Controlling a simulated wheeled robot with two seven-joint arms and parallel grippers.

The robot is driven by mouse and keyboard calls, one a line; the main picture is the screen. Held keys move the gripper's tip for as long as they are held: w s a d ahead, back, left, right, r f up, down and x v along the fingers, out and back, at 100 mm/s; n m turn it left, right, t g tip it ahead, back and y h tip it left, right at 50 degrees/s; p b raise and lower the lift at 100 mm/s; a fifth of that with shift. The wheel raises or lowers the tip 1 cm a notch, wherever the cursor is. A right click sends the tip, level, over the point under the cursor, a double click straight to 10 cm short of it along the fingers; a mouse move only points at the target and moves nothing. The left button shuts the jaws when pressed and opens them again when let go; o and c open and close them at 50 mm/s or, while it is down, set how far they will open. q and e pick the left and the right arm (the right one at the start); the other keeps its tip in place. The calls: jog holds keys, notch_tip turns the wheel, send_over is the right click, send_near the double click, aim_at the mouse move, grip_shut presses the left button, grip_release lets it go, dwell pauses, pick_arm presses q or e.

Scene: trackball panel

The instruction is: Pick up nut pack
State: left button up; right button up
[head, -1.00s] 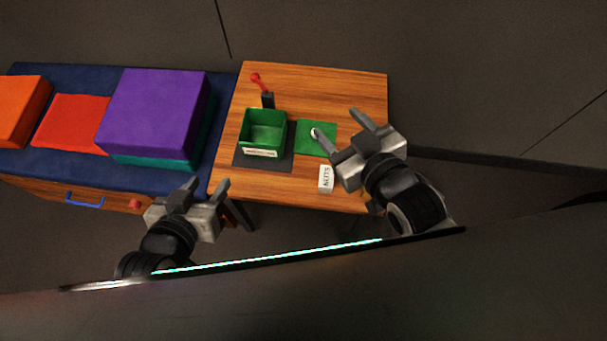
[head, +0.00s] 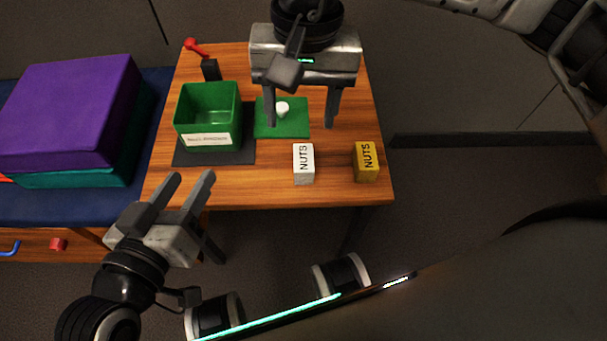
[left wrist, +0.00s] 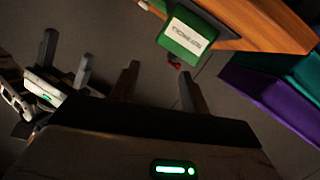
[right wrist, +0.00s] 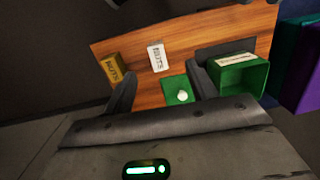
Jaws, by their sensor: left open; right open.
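Two small blocks labelled NUTS stand near the front edge of the wooden table: a white one (head: 303,164) and a yellow one (head: 367,162) to its right. Both show in the right wrist view, the white pack (right wrist: 157,57) and the yellow pack (right wrist: 114,70). My right gripper (head: 301,124) is open and empty above the table's back half, fingers pointing toward the front, behind the white pack and apart from both packs. My left gripper (head: 192,177) is open and empty, off the table's front left corner.
A labelled green box (head: 208,116) stands on a dark mat (head: 238,157). A white knob (head: 282,108) sits on a green square (head: 265,128), close to my right fingers. A red-topped lever (head: 196,48) is at the back left. Purple block (head: 65,110) stands left of the table.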

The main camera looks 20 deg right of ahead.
aim_at(303, 158)
jog(key=shift+t+h, duration=0.3)
jog(key=shift+h, duration=0.1)
jog(key=f+b, duration=0.1)
jog(key=f, duration=0.2)
jog(key=d+f+b, duration=0.1)
jog(key=f, duration=0.3)
jog(key=w+f+b, duration=0.1)
jog(key=f, duration=0.2)
jog(key=shift+w+d+f, duration=0.1)
jog(key=shift+d+f, duration=0.15)
jog(key=shift+f, duration=0.05)
jog(key=shift+w+a+f+b, duration=0.1)
jog(key=shift+f+b, duration=0.25)
jog(key=shift+f, duration=0.2)
jog(key=f, duration=0.1)
jog(key=f+b, duration=0.1)
jog(key=shift+w+a+f, duration=0.2)
jog(key=shift+w+f, duration=0.1)
jog(key=shift+f+b, duration=0.3)
jog(key=shift+f, duration=0.45)
pick_arm(q)
jog(key=r, duration=0.1)
jog(key=t+h, duration=0.1)
jog(key=w+r+t+h, duration=0.1)
jog(key=shift+d+r+n, duration=0.3)
jog(key=shift+d+r, duration=0.05)
jog(key=shift+d, duration=0.05)
pick_arm(e)
jog(key=c, duration=1.1)
